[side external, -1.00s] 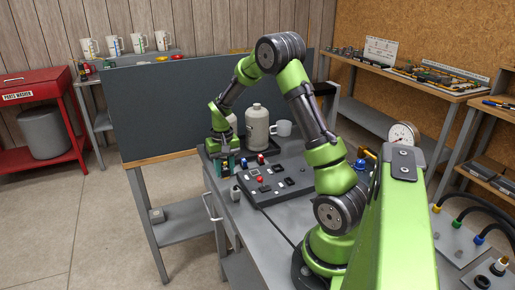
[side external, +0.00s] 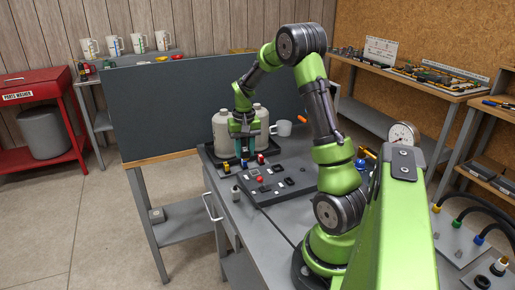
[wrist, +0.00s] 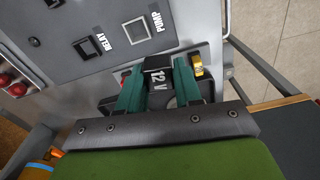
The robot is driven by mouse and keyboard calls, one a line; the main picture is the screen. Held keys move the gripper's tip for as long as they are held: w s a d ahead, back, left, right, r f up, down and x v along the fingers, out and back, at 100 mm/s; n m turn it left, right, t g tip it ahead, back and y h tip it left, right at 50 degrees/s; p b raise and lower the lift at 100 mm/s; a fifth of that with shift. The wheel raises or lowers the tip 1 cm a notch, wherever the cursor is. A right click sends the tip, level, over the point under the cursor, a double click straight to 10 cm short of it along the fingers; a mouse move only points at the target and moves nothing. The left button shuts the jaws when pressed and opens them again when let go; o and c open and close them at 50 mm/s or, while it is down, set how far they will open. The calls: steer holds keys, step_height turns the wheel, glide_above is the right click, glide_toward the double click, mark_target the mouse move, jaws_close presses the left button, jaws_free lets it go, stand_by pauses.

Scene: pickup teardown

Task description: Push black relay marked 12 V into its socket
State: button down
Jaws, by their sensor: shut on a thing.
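The black relay (wrist: 158,75), marked 12 V in white, is between the teal fingers of my gripper (wrist: 160,88) in the wrist view. My gripper is shut on it, and the 12 V face is toward the camera. In the side view my gripper (side external: 246,152) points down at the far edge of the grey panel (side external: 265,199); the relay cannot be made out there. In the wrist view a square black socket (wrist: 87,48) beside the RELAY label lies on the panel, up and left of the held relay and apart from it.
A PUMP-labelled square (wrist: 136,30) is beside the relay socket. Red knobs (wrist: 14,86) are at the panel's left in the wrist view. A yellow part (wrist: 197,66) is close to my right finger. Beige bottles (side external: 222,128) and a white mug (side external: 283,128) stand behind my gripper.

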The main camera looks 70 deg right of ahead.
step_height(320, 180, up, 3)
glide_above(277, 168)
steer(key=shift+n, duration=0.9)
steer(key=shift+s+a+f, duration=0.1)
steer(key=shift+a+f, duration=0.05)
steer(key=shift+f, duration=2.5)
steer(key=shift+f, duration=0.2)
steer(key=shift+f, duration=0.7)
steer(key=shift+f, duration=0.5)
